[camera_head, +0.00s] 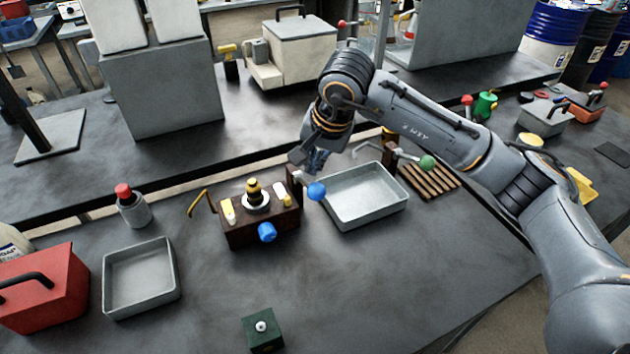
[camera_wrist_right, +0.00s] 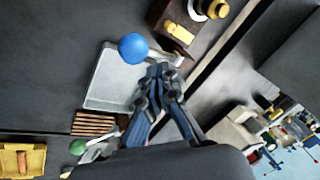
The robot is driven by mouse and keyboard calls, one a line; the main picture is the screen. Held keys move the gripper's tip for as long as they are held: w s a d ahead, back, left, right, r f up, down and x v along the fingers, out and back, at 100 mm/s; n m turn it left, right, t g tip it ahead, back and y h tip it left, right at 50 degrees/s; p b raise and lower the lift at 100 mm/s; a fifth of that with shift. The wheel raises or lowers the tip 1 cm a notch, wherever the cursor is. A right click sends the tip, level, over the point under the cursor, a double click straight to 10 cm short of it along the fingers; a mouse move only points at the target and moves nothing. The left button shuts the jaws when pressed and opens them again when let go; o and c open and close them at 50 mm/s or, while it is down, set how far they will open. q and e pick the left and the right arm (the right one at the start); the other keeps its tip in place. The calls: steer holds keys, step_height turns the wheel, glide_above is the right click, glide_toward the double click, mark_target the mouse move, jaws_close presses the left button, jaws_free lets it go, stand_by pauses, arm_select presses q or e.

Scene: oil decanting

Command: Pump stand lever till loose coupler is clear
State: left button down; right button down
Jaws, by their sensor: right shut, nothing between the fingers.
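A dark brown stand (camera_head: 243,237) sits mid-table, with a brass and dark fitting (camera_head: 253,188) upright in a pale ring on top; I cannot tell whether it is the loose coupler. A lever with a blue ball knob (camera_head: 316,190) is at the stand's right side; the ball also shows in the wrist view (camera_wrist_right: 132,47). A blue knob (camera_head: 267,232) is on the stand's front. My right gripper (camera_head: 304,162) is shut and empty, just behind the blue ball; its fingertips (camera_wrist_right: 162,72) seem apart from it. My left gripper is out of view.
A grey tray (camera_head: 338,215) lies right of the stand, with a green-ball lever (camera_head: 427,162) and a slatted wooden rack (camera_head: 445,185) beyond. Another tray (camera_head: 110,290) and a red box (camera_head: 45,290) are left. A small green block (camera_head: 262,340) is in front. The front right tabletop is clear.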

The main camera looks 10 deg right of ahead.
mark_target(309, 183)
steer(key=r, duration=0.1)
steer(key=w+r+p, duration=0.1)
steer(key=r, duration=0.1)
steer(key=w+r, duration=0.1)
steer(key=shift+a+r+p, duration=0.2)
steer(key=shift+a+p, duration=0.05)
steer(key=shift+p, duration=0.15)
stand_by(0.6)
